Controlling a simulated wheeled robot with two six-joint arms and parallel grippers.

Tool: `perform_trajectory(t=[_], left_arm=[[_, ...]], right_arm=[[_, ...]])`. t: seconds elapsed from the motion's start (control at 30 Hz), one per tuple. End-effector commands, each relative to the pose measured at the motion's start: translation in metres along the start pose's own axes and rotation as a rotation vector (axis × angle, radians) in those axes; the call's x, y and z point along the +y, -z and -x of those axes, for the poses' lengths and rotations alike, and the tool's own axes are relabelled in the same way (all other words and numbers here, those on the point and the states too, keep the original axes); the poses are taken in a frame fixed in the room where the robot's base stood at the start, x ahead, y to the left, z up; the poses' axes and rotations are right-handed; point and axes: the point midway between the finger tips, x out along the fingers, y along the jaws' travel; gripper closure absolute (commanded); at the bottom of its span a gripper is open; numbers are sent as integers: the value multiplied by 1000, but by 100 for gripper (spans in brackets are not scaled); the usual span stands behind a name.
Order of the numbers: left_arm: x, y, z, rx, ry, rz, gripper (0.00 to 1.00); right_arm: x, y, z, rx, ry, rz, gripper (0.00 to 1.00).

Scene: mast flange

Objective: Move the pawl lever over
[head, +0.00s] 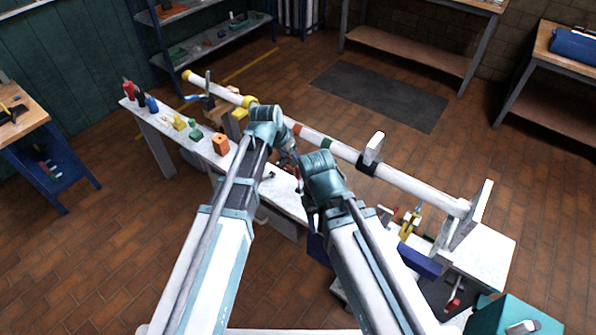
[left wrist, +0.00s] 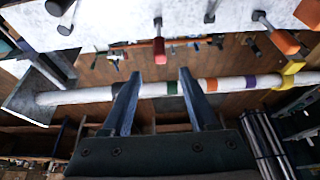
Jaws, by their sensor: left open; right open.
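A red-handled lever (left wrist: 158,48) with a grey stem shows in the left wrist view by the edge of the pale bench. I cannot tell whether it is the pawl lever. My left gripper (left wrist: 159,75) is open, its two fingers apart on either side of that handle's line, with nothing between them. In the head view the left gripper (head: 289,158) is over the bench's middle, partly hidden by its own wrist. My right gripper (head: 309,212) is open, lower and to the right, largely hidden by its arm. The bench spot between them is mostly covered.
A long white mast (head: 405,180) with coloured bands runs along the bench (head: 490,250) to a flange plate (head: 478,208) at right. An orange block (head: 221,144) and small tools stand on the left part. Other handles, including an orange one (left wrist: 285,42), flank the red one.

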Motion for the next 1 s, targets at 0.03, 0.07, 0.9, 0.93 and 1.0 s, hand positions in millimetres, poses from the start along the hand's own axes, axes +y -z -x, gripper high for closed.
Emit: perform_trajectory(t=[0.03,0.07,0.9,0.93,1.0], left_arm=[[0,-1,-8,0,0,0,40],[0,-1,-11,-1,0,0,40],[0,-2,-127,-1,0,0,40],[0,-1,-129,-1,0,0,40],[0,-1,-131,-1,1,0,40]], right_arm=[[-1,1,-8,0,0,0,50],[-1,1,-10,0,0,0,50],[-11,7,-117,0,0,0,50],[-11,7,-118,0,0,1,50],[-12,7,-121,0,0,1,50]])
